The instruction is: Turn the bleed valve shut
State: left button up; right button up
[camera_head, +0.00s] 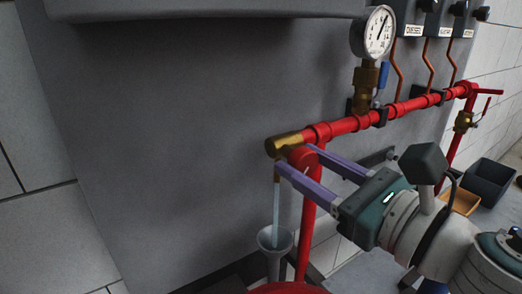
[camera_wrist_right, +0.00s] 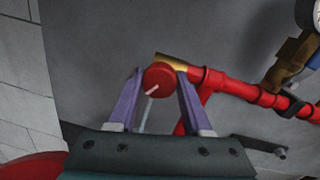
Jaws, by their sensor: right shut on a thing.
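The bleed valve is a round red knob (camera_head: 302,157) with a pale pointer line, on a brass fitting (camera_head: 284,144) at the left end of the red pipe (camera_head: 345,126). My right gripper (camera_head: 296,157) has its two purple fingers on either side of the knob and is shut on it. In the right wrist view the knob (camera_wrist_right: 158,77) sits between the fingertips. A pale stream of water (camera_head: 276,208) runs from the fitting down into a grey funnel (camera_head: 275,240). My left gripper is not in view.
A pressure gauge (camera_head: 374,33) with a blue-handled valve (camera_head: 383,74) stands above the pipe. Labelled boxes with copper tubes are at the upper right. A dark bin (camera_head: 489,180) and an orange tray (camera_head: 461,200) sit on the floor at right. A grey wall lies close behind the pipe.

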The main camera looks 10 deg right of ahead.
grip_shut()
